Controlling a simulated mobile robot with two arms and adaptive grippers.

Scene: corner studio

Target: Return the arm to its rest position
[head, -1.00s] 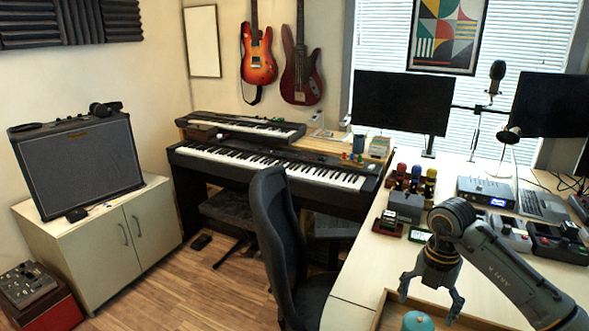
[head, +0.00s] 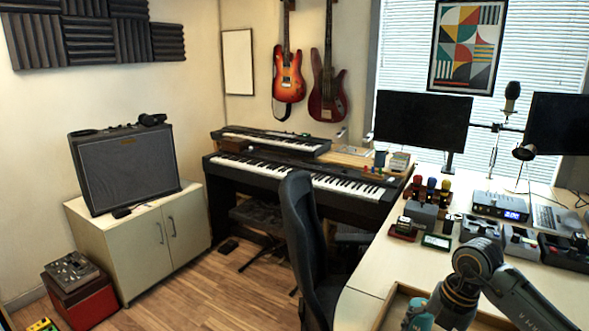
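My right arm (head: 515,295) comes in from the lower right. My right gripper (head: 440,318) is at the bottom edge, over the wooden tray (head: 391,302) on the desk. Its fingers are partly cut off by the frame, so I cannot tell whether they are open or shut. A teal rounded object (head: 417,314) shows just left of the fingers, partly hidden. I cannot tell whether they touch it. My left gripper is not in view.
The desk (head: 372,275) holds small devices, a blue-lit box (head: 500,206), a laptop (head: 552,219) and monitors (head: 422,121). An office chair (head: 303,235) stands left of the desk. Keyboards (head: 300,178) and a cabinet (head: 150,245) with an amplifier (head: 128,168) are farther left. Some floor (head: 205,290) is clear.

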